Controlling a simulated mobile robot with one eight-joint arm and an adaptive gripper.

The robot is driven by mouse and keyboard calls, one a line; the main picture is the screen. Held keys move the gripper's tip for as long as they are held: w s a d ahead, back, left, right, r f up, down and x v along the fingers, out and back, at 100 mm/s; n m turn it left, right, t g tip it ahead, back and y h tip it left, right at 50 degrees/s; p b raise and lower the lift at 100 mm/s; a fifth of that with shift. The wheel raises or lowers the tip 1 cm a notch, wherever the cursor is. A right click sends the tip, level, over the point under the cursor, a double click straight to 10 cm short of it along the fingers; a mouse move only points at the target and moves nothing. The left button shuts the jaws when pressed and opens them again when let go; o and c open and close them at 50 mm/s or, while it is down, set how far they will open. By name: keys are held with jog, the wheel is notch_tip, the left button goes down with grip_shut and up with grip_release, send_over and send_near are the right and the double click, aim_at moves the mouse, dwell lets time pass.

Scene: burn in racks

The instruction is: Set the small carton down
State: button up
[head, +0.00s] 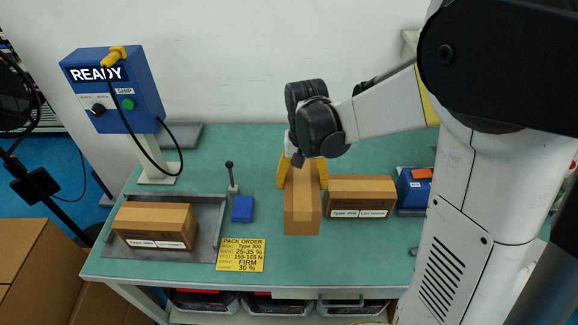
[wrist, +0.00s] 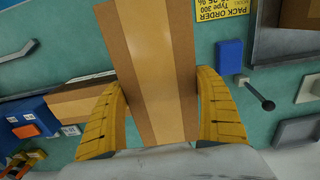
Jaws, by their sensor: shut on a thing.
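The small carton (head: 301,212) is a narrow brown box with a lighter tape strip down its top. My gripper (head: 304,172) has its yellow fingers shut on the carton's two long sides, over the green bench (head: 265,150). In the wrist view the carton (wrist: 157,75) runs up the middle between the two yellow fingers (wrist: 160,120). I cannot tell whether its underside touches the bench. A carton labelled Type 200 (head: 361,196) stands close to its right.
Another carton (head: 155,224) sits in the grey tray (head: 207,244) at left. A yellow pack order card (head: 241,254), a blue block (head: 243,209) and a small lever (head: 232,178) lie between. A blue bin (head: 412,190) stands at right. A blue READY box (head: 113,88) rises at the back left.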

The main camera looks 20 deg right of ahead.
notch_tip(320, 180, up, 7)
jog(key=p, duration=0.4)
jog(key=shift+r+p, duration=0.35)
jog(key=shift+r, duration=0.15)
jog(key=f+n+b, duration=0.1)
jog(key=f, duration=0.3)
jog(key=f+n+b, duration=0.1)
jog(key=f+b, duration=0.1)
jog(key=f, duration=0.2)
jog(key=f+n+b, duration=0.1)
jog(key=f+b, duration=0.1)
jog(key=f, duration=0.2)
jog(key=shift+w+f+n, duration=0.2)
jog(key=shift+f+n, duration=0.05)
jog(key=shift+n, duration=0.05)
jog(key=shift+r, duration=0.1)
